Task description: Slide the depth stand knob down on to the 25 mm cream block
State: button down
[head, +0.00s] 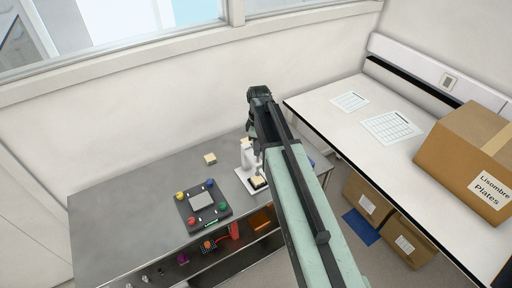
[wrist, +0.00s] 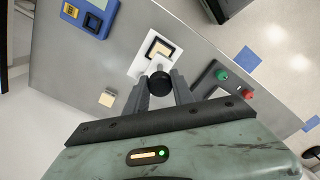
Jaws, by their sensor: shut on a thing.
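The depth stand (head: 246,158) is white and stands upright on the grey bench, partly hidden behind my arm in the head view. Its base plate (wrist: 141,66) also shows in the wrist view. A cream block (head: 258,182) with a dark edge lies on the base plate; it also shows in the wrist view (wrist: 160,48). The round black knob (wrist: 160,84) sits between the fingertips of my gripper (wrist: 162,92), which is shut on it. The gap between knob and block cannot be judged from above. In the head view the fingertips are hidden.
A loose cream block (head: 210,158) lies on the bench left of the stand. A dark device with coloured knobs (head: 203,205) stands at the front left. A blue device (wrist: 88,14) shows in the wrist view. A white table (head: 350,120) with cardboard boxes is at the right.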

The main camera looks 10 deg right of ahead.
jog(key=shift+s+a, duration=0.15)
notch_tip(320, 180, down, 4)
jog(key=b, duration=0.4)
jog(key=shift+r, duration=0.25)
jog(key=c, duration=1.3)
grip_release()
jog(key=shift+o, duration=1.2)
jog(key=shift+s, duration=0.1)
notch_tip(320, 180, up, 8)
jog(key=p, duration=0.8)
